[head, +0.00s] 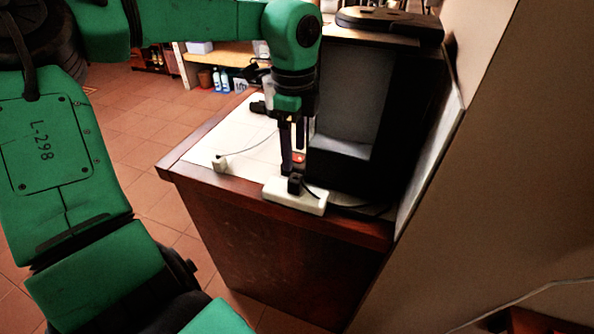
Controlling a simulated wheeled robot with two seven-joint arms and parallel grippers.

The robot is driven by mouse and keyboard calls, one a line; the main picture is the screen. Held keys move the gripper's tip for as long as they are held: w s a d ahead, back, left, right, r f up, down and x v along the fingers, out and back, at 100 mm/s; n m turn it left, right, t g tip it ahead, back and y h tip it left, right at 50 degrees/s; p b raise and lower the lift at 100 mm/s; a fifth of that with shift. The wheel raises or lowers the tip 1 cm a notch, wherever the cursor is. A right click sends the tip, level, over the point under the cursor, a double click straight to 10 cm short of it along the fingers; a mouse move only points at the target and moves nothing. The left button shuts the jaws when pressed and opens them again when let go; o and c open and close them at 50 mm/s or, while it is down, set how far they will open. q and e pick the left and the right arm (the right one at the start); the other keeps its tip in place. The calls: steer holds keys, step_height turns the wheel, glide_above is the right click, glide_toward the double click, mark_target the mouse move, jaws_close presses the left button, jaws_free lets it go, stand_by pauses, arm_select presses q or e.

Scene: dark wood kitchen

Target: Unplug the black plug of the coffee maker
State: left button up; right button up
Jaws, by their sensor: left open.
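The black coffee maker (412,110) stands on the white-tiled counter against the wall. A white power strip (312,203) lies at the counter's front edge. The black plug (295,184) sits upright in the strip, with a black cord running from it to the right. My left gripper (293,160) points down just behind and above the plug, beside the coffee maker's left side. Its dark fingers are apart, with nothing seen between them. Whether a finger touches the plug cannot be told. My right gripper is not in view.
A white plug (219,164) with a thin cable lies on the counter at left. A small red spot (298,158) shows behind the fingers. The wall (510,150) closes off the right. A shelf with bottles (220,80) stands beyond open tiled floor.

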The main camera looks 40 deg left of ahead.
mark_target(296, 178)
arm_select(q)
steer(key=shift+w+f, duration=0.15)
steer(key=shift+f, duration=0.2)
step_height(296, 178, down, 2)
steer(key=shift+d+f+b, duration=0.1)
steer(key=shift+b, duration=0.85)
step_height(296, 178, down, 6)
steer(key=b, duration=0.4)
steer(key=shift+b, duration=0.4)
steer(key=shift+f, duration=0.15)
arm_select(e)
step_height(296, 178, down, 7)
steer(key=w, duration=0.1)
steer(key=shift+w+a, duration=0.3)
arm_select(q)
steer(key=shift+b, duration=0.45)
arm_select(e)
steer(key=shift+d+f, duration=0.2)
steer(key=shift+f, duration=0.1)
